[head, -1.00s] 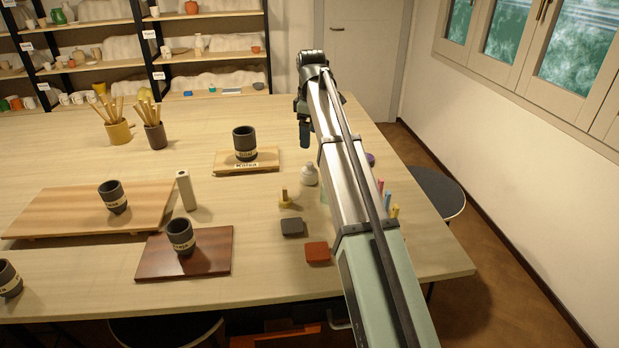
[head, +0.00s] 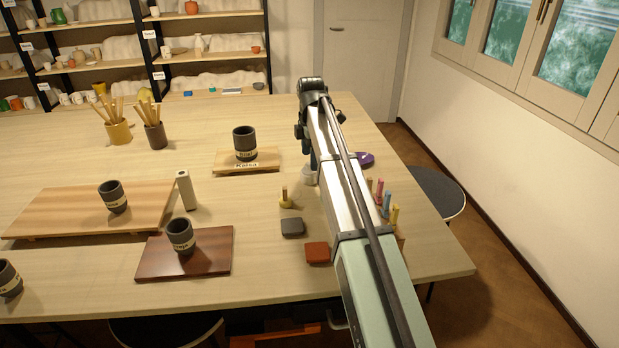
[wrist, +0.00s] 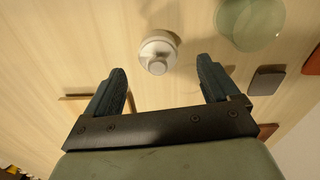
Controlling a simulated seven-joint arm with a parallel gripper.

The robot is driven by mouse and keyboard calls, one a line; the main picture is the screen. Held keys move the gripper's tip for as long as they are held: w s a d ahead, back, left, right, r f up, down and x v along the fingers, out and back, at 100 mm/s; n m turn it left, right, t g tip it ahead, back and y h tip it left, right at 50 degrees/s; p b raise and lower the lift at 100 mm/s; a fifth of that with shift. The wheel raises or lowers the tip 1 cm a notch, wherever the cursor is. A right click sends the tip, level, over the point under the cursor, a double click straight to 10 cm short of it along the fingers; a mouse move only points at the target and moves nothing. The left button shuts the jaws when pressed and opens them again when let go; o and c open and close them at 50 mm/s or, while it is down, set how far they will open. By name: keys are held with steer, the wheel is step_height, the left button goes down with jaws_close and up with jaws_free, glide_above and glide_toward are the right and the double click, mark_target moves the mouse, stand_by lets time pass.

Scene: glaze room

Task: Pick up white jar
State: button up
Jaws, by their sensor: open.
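The white jar (wrist: 158,55) has a round knob on top and stands on the table. In the wrist view it is just beyond my gripper (wrist: 161,72), roughly in line with the gap between the two spread fingers. The gripper is open, with nothing between the fingers. In the head view the jar (head: 309,178) is partly hidden by my arm, and the gripper's fingers are mostly hidden there too.
A translucent green round piece (wrist: 250,20) and a dark grey block (wrist: 266,80) are right of the jar. A yellow stamp (head: 285,200), red block (head: 317,252) and purple dish (head: 365,159) are nearby. A board (head: 268,168) with a dark cup (head: 245,143) is behind left.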

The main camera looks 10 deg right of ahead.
mark_target(308, 163)
steer(key=shift+w+a+f, duration=0.1)
steer(key=shift+a+f, duration=0.05)
steer(key=shift+f, duration=1.55)
steer(key=shift+a+f, duration=0.15)
steer(key=shift+f, duration=1.5)
steer(key=c, duration=1.3)
steer(key=shift+r, duration=0.15)
